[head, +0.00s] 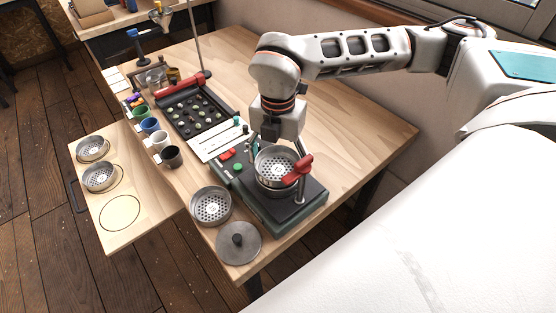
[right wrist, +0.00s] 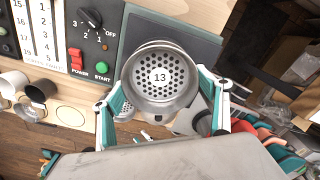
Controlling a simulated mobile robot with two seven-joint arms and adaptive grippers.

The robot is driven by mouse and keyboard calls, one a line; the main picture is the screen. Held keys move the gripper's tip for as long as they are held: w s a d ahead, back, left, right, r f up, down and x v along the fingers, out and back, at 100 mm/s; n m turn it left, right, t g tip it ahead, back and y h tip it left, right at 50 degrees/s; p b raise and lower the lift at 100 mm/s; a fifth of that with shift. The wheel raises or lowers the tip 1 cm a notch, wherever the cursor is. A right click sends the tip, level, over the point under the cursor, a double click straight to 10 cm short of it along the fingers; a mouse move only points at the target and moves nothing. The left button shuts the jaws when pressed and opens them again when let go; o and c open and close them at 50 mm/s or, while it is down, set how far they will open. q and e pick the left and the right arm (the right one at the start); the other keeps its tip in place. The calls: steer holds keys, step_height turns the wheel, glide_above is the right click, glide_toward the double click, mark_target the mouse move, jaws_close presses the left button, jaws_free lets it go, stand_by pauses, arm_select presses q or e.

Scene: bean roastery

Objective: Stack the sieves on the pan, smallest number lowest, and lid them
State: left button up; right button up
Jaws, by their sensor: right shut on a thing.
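A loose sieve (head: 211,206) lies on the table left of the shaker. The grey knobbed lid (head: 238,244) lies in front of it. Two more sieves (head: 92,148) (head: 100,177) sit on the side board; their numbers are unreadable. My left gripper is not in view.
The side board (head: 135,230) has one empty circle. A red clamp (head: 298,169) on a rod stands close to the held sieve. Several cups (head: 172,157) and a dark bean tray (head: 190,108) stand behind. The table's right side is clear.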

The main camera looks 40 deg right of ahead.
steer(key=shift+f+b, duration=0.35)
steer(key=shift+f, duration=0.25)
stand_by(0.4)
steer(key=o, duration=0.9)
steer(key=shift+c, duration=0.2)
